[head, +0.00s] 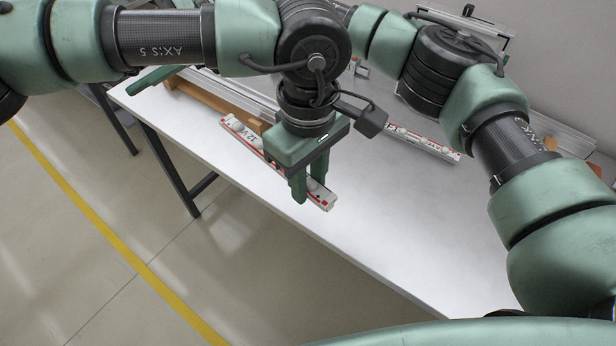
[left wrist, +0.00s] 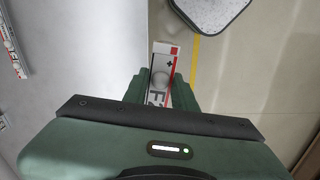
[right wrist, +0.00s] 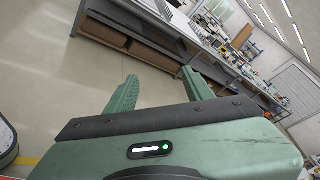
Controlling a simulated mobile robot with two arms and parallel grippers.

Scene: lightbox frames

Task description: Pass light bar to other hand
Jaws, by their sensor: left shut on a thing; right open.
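The light bar (head: 248,136) is a slim white strip with red and black print and round lenses. My left gripper (head: 308,190) is shut on it near its near end, by the table's front edge. In the left wrist view the bar (left wrist: 163,68) sits between the two green fingers (left wrist: 163,92). I cannot tell how high it is above the table. My right gripper (right wrist: 157,88) is open and empty in the right wrist view, apart from the bar. In the head view its fingers are not visible.
A similar light bar (head: 428,144) lies on the white table (head: 400,220), partly hidden by my arms. A brown and grey rail-like piece (head: 215,100) lies at the table's left. The table's near right is clear. Benches with shelves (right wrist: 135,45) stand beyond my right gripper.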

